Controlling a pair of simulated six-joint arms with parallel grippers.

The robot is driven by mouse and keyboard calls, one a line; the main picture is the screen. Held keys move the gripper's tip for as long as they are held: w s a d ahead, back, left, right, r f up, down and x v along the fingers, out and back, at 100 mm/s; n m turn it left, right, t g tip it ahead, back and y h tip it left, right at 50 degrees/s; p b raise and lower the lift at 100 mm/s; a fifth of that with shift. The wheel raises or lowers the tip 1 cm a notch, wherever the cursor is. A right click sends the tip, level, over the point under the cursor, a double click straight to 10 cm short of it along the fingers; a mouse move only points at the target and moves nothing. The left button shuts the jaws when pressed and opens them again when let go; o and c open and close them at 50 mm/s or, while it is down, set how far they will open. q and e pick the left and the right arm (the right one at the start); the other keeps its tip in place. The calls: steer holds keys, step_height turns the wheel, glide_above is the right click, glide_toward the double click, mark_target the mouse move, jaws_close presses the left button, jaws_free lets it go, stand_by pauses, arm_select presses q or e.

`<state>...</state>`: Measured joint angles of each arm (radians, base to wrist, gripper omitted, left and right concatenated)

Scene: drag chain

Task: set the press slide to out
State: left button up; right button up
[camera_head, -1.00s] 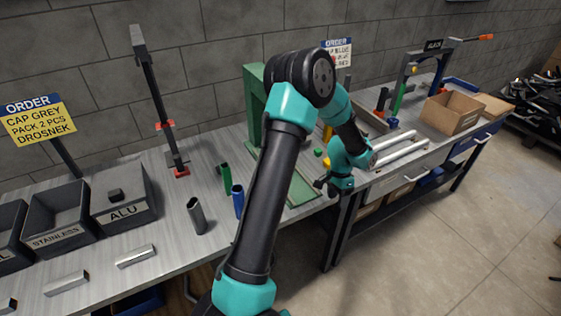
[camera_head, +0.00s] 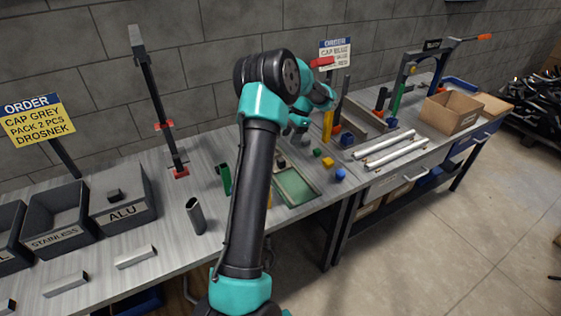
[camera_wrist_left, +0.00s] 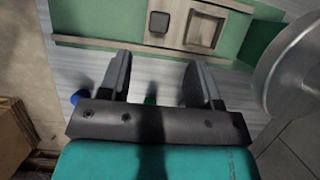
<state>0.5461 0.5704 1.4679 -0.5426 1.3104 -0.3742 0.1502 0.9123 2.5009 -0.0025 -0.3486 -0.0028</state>
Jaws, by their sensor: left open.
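The press's green base (camera_head: 294,188) lies on the bench right of my left arm in the head view. Its upright frame is hidden behind my arm. In the wrist view, a beige slide plate (camera_wrist_left: 165,42) with a dark square pad and a square recess lies on the green base (camera_wrist_left: 120,20). My left gripper (camera_wrist_left: 158,70) is open and empty, its fingertips pointing toward the slide plate's near edge; I cannot tell whether they touch it. In the head view the gripper (camera_head: 297,136) is small and partly hidden, over the back of the press area.
A large grey metal cylinder (camera_wrist_left: 294,72) is close on the right in the wrist view. Small colored caps (camera_head: 328,162) lie right of the press base. White tubes (camera_head: 392,148) lie farther right. A grey tube (camera_head: 196,216) stands left of my arm.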

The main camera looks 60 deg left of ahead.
arm_select(q)
steer(key=x, duration=1.1)
steer(key=shift+s+f, duration=0.1)
steer(key=shift+f, duration=0.25)
jaws_close()
